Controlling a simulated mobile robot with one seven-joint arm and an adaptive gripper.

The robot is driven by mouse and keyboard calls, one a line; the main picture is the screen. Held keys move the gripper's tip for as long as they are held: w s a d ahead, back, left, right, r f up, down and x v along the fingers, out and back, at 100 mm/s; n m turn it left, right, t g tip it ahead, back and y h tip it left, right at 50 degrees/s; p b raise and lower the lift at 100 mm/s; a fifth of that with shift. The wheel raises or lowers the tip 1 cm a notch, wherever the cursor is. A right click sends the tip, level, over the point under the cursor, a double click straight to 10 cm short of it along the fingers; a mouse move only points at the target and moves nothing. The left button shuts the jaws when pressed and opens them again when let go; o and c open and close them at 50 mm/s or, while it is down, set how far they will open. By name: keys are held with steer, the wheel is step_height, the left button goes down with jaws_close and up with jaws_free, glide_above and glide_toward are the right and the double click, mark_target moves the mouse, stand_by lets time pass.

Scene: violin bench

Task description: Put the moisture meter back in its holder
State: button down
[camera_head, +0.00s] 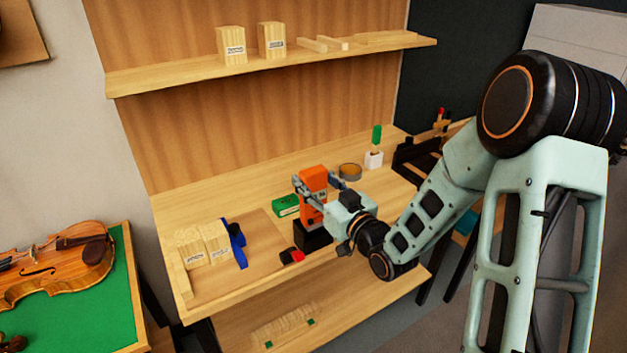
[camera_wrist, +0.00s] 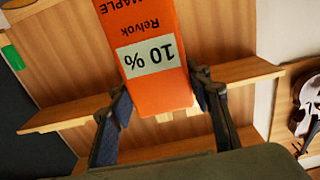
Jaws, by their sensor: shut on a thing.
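The moisture meter is an orange block (camera_head: 311,180), upright in the head view. In the wrist view the meter (camera_wrist: 160,90) fills the upper middle, with a pale "10 %" label that reads upside down. My gripper (camera_head: 325,182) is shut on the meter's upper part, a finger on each side. A black block-shaped holder (camera_head: 311,239) stands on the bench directly below the meter. The meter's lower end meets the holder's top edge in the picture; I cannot tell whether it is inside or just above or in front.
A small red and black item (camera_head: 291,256) lies at the front. Wood blocks (camera_head: 203,246) and a blue tool (camera_head: 237,243) are left.

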mark_target(314, 194)
steer(key=shift+f+b, duration=2.05)
steer(key=shift+b, duration=0.05)
steer(key=shift+f, duration=0.15)
steer(key=c, duration=1)
jaws_free()
steer(key=shift+o, duration=0.2)
